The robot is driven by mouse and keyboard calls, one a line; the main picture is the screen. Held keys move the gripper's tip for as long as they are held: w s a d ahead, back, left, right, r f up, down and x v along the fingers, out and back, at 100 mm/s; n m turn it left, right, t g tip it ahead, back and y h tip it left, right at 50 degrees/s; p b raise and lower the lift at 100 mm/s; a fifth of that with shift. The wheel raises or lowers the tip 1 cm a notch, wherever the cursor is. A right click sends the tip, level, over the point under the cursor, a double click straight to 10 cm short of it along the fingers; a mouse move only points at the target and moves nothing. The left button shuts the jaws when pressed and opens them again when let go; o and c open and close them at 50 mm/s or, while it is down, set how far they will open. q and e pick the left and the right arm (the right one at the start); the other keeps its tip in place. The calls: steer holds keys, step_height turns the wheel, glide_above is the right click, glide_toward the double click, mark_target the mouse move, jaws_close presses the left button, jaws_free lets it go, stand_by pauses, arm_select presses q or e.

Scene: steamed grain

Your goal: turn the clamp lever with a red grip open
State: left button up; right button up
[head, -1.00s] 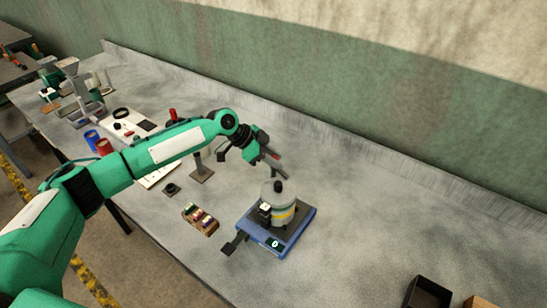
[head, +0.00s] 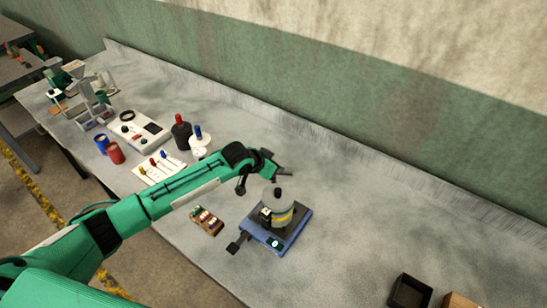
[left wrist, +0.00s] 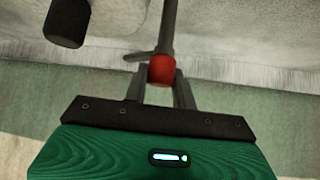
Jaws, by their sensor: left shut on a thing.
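My left gripper (head: 283,173) is above and just behind a grey canister (head: 276,213) with a yellow band and black knob, in the head view. In the left wrist view my left gripper (left wrist: 160,82) is shut on the red grip (left wrist: 161,70) of the clamp lever. The dark bar of the lever (left wrist: 169,28) runs up out of that picture from the grip. The grip cannot be made out in the head view. The canister stands on a blue scale (head: 292,241). My right gripper is not in view.
A black knob (left wrist: 68,22) is close by in the left wrist view. A small block with several coloured pieces (head: 207,221) lies left of the scale. A black box (head: 410,292) is at lower right.

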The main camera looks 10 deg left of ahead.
arm_select(q)
steer(key=shift+d+r+n+t+y+p, duration=0.15)
steer(key=shift+r+n+t+y+p, duration=0.15)
steer(key=shift+n+y+p, duration=0.55)
steer(key=n+y, duration=0.1)
steer(key=n, duration=0.2)
steer(key=shift+f+t+y+p, duration=0.15)
steer(key=shift+t+y+p, duration=0.15)
steer(key=shift+y, duration=0.05)
steer(key=shift+f+n+y, duration=0.1)
steer(key=shift+n+y, duration=0.9)
steer(key=shift+n, duration=0.25)
steer(key=n+y+b, duration=0.1)
steer(key=n+y, duration=0.1)
steer(key=n, duration=0.1)
steer(key=shift+y, duration=0.3)
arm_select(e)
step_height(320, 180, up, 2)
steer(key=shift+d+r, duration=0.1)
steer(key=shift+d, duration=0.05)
arm_select(q)
steer(key=shift+n, duration=0.5)
steer(key=o, duration=1)
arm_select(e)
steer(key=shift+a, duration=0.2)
